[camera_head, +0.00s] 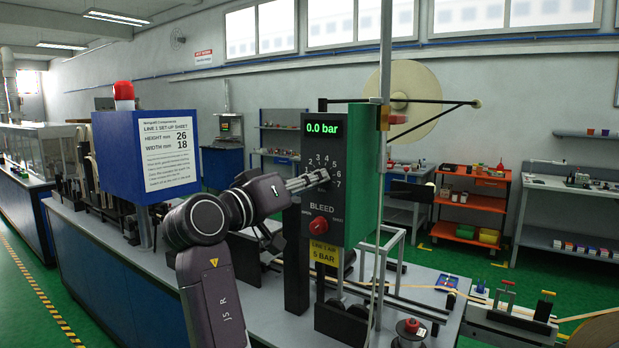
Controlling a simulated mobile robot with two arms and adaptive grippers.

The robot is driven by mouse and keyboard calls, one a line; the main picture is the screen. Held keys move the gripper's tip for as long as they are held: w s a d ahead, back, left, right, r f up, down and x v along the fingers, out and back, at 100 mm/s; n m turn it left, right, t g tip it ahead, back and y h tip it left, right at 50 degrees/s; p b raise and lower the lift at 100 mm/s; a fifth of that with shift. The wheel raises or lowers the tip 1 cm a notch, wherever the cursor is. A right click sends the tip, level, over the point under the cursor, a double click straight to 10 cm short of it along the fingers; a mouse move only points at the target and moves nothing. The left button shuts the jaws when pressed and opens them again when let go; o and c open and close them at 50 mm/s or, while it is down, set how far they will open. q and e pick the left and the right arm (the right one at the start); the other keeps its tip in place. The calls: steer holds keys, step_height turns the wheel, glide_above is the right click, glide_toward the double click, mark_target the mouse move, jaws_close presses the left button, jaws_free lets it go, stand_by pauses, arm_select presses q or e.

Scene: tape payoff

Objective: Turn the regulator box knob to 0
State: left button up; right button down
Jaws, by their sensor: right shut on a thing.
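The regulator box (339,219) is a grey-faced, green-sided box on a stand in the middle of the view. Its green display (322,128) reads 0.0 bar. Below it is a dial with numbers around a knob. My right gripper (322,177) reaches in from the left and is shut on the dial knob, which its fingers mostly hide. I cannot tell where the knob's pointer sits. A red bleed knob (318,226) is lower on the face, clear of the fingers. My left gripper is not in view.
A yellow label (325,254) reading 5 BAR hangs under the box. A blue box with a set-up sheet (167,153) stands left of my arm. A large tape reel (410,95) is behind the box.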

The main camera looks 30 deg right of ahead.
steer(key=shift+s+d+r+n+p, duration=0.1)
steer(key=shift+n+p, duration=0.65)
steer(key=shift+n, duration=0.9)
steer(key=shift+r+n+p, duration=0.1)
steer(key=shift+n+p, duration=0.65)
steer(key=shift+n, duration=0.9)
steer(key=shift+f, duration=0.1)
